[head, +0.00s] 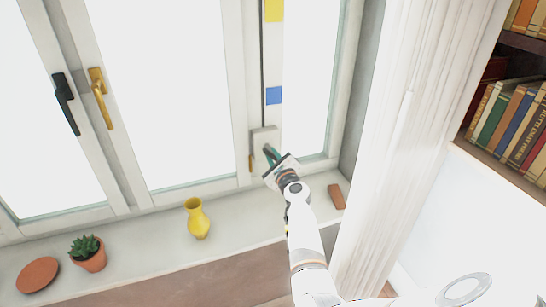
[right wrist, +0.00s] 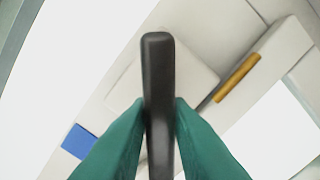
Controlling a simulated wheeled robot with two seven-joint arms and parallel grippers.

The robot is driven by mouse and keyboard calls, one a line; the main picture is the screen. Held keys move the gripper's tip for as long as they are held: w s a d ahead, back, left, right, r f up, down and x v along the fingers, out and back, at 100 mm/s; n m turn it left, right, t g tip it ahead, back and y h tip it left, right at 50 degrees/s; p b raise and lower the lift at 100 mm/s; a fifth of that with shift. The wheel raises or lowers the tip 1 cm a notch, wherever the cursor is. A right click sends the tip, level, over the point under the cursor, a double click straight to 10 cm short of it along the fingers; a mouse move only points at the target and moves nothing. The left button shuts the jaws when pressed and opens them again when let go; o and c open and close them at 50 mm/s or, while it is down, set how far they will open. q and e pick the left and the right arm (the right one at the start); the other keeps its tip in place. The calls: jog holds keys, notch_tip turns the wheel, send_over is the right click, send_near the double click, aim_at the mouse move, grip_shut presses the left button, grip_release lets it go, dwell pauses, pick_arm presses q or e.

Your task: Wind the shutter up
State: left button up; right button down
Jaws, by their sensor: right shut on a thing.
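My right gripper (head: 271,155) is at the white winder box (head: 262,135) on the window frame. In the right wrist view its green fingers are closed on both sides of a dark, rounded bar, which looks like the winder's crank handle (right wrist: 158,62). The pale box (right wrist: 195,62) shows behind the bar. A thin dark strap or cord (head: 262,70) runs up from the box. Beside it are a yellow mark (head: 274,10) high up and a blue mark (head: 274,95) lower down. I cannot make out the shutter itself; the panes look bright white. My left gripper is not in view.
A yellow vase (head: 197,218), a potted succulent (head: 88,252), a terracotta saucer (head: 38,274) and a small reddish-brown block (head: 336,196) are on the sill (head: 150,244). A black handle (head: 66,103) and a brass handle (head: 100,98) project from the frames. A pale curtain (head: 405,120) hangs right.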

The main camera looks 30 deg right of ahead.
jog(key=c, duration=1.3)
grip_release()
jog(key=shift+c, duration=0.2)
jog(key=shift+s, duration=0.1)
jog(key=shift+s+a+p, duration=0.15)
jog(key=shift+s+p, duration=0.15)
jog(key=shift+s, duration=0.05)
jog(key=p+v, duration=0.3)
jog(key=v, duration=0.8)
jog(key=shift+f, duration=0.1)
